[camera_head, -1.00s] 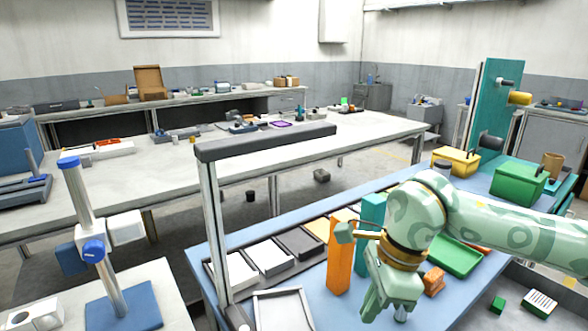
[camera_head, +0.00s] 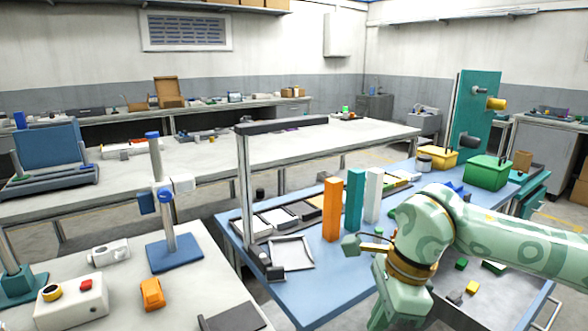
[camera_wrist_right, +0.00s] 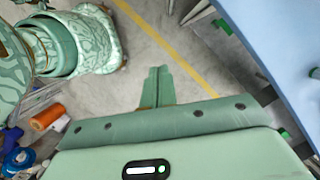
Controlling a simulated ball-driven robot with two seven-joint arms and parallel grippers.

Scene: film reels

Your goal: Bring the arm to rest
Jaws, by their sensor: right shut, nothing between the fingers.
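My right arm (camera_head: 500,235) comes in from the right in the head view, green with a swirl pattern. Its wrist bends down at the front of the blue table, and the hand runs out at the bottom edge, so its fingertips are hidden there. In the right wrist view my right gripper (camera_wrist_right: 157,84) has its two green fingers together with nothing between them. Behind them is grey floor with a yellow line (camera_wrist_right: 165,45). My left gripper is in neither view.
The blue table (camera_head: 345,285) holds an upright orange block (camera_head: 332,208), teal block (camera_head: 354,200) and white block (camera_head: 373,195) left of my arm. A green bin (camera_head: 489,173) and yellow bin (camera_head: 438,157) stand behind. A pale bench (camera_head: 205,275) is left.

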